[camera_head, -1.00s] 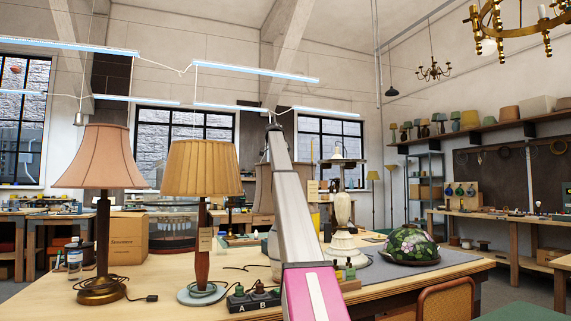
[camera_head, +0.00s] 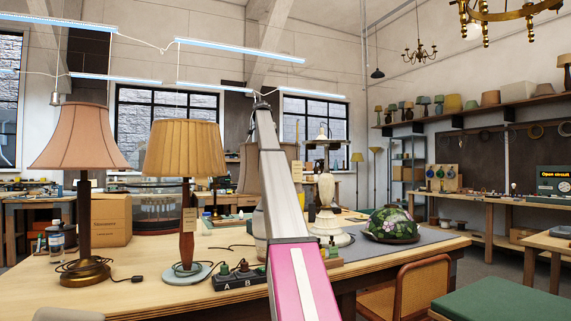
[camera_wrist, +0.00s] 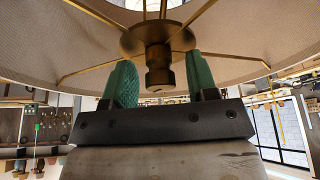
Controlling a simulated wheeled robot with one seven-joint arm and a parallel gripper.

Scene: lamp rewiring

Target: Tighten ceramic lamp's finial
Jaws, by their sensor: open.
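In the wrist view, a brass finial (camera_wrist: 159,68) hangs at the hub of brass spokes inside a pale lampshade (camera_wrist: 60,55). My gripper (camera_wrist: 161,82) is open, with one green finger on either side of the finial; I cannot tell whether either finger touches it. In the head view, a lamp with a greyish-beige shade (camera_head: 248,170) stands behind my arm, and its body is mostly hidden. I cannot tell for sure that this is the ceramic lamp. My fingers cannot be made out in the head view.
A pink-shaded lamp (camera_head: 80,140) and a pleated tan lamp (camera_head: 184,150) stand at the bench's left. A power strip (camera_head: 238,277) lies in front. A pale, shadeless lamp (camera_head: 327,195) and a floral glass shade (camera_head: 391,224) are right of my arm. A chair (camera_head: 410,288) stands in front.

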